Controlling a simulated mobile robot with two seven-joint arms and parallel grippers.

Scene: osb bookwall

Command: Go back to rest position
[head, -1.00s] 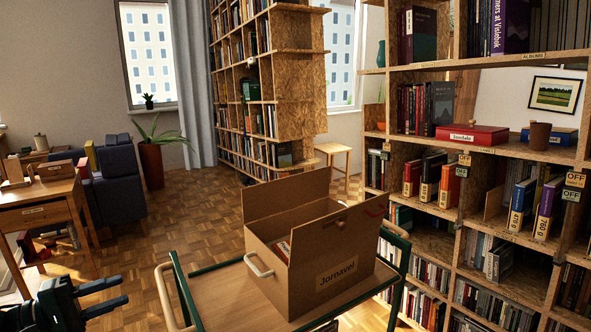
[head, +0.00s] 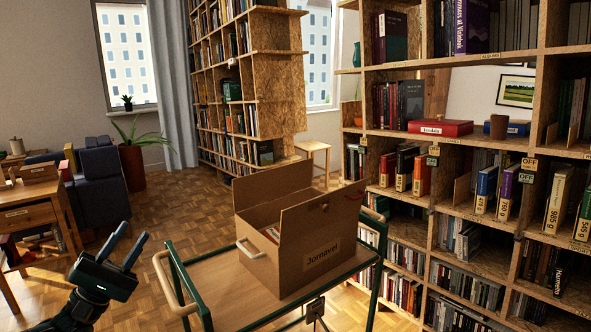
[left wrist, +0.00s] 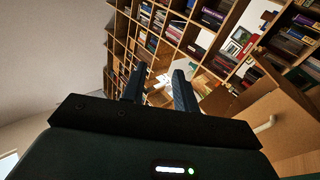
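My left gripper (head: 134,232) is at the lower left of the head view, raised over the floor with its two dark fingers pointing up and to the right. The fingers are apart with nothing between them. In the left wrist view the same fingers (left wrist: 158,82) show a clear gap, with bookshelves beyond. The gripper is left of the cart and touches nothing. My right gripper is not in view.
A cardboard box (head: 297,248) labelled Jornavel stands open on a green-framed cart (head: 215,285) in front of me. A tall bookshelf (head: 420,202) fills the right. A wooden desk (head: 28,217) and dark armchair (head: 97,190) stand left. Parquet floor between is clear.

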